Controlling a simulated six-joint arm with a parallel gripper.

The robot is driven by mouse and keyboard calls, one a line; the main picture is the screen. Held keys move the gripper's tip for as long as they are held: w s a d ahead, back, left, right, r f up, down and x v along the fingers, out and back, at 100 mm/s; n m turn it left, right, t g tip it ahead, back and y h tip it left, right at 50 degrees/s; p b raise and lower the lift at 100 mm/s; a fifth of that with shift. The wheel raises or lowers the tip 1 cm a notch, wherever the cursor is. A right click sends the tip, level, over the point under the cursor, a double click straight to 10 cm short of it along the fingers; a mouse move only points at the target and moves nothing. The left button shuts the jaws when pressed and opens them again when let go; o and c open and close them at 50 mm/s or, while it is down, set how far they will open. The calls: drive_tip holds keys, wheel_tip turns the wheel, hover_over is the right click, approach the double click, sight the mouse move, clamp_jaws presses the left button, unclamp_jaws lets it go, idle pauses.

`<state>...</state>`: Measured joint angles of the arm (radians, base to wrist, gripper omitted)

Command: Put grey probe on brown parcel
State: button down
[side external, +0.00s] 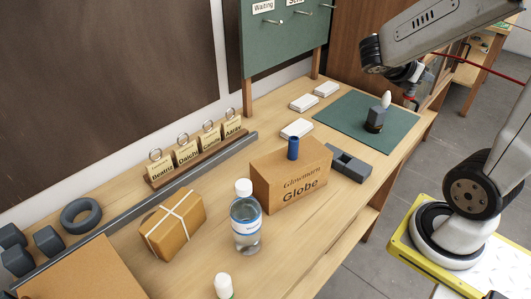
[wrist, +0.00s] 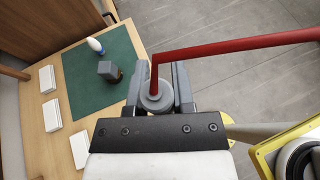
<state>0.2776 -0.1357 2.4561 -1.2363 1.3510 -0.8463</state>
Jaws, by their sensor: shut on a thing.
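My gripper (wrist: 157,88) is shut on a grey, round-ended piece (wrist: 155,103), which looks like the grey probe; a red lead runs from it to the right. In the side view my gripper (side external: 411,82) is raised beyond the right edge of the green mat, and the probe is too small there to make out clearly. The brown parcel (side external: 172,225), tied with pale string, lies on the table at the lower left, far from my gripper. It is outside the wrist view.
A Globe carton (side external: 290,180) with a blue cylinder (side external: 293,148) and a clear bottle (side external: 245,222) stand right of the parcel. A grey block (side external: 375,119) and a white bulb (side external: 386,99) are on the green mat (side external: 345,112). A rack of name tags (side external: 200,155) stands behind the parcel.

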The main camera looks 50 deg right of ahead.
drive_tip(key=shift+w+a+r+t, duration=0.15)
drive_tip(key=shift+w+r, duration=0.1)
drive_tip(key=shift+r, duration=0.15)
drive_tip(key=shift+w+a+r+t, duration=0.1)
drive_tip(key=shift+w+r+t, duration=0.1)
drive_tip(key=shift+r, duration=0.2)
drive_tip(key=w+a+n+t+y, duration=0.3)
drive_tip(key=w+a+n+t, duration=0.95)
drive_tip(key=w+a, duration=0.5)
drive_tip(key=s+a+n+t+y, duration=0.1)
drive_tip(key=a+n+t+y, duration=0.7)
drive_tip(key=a, duration=1.9)
drive_tip(key=f+n+g+y, duration=0.2)
drive_tip(key=f, duration=0.1)
drive_tip(key=f+n+g+y, duration=0.1)
drive_tip(key=f, duration=0.1)
drive_tip(key=shift+s+a+y, duration=0.15)
drive_tip(key=shift+a+y, duration=0.1)
drive_tip(key=shift+y, duration=0.05)
drive_tip(key=shift+f, duration=0.1)
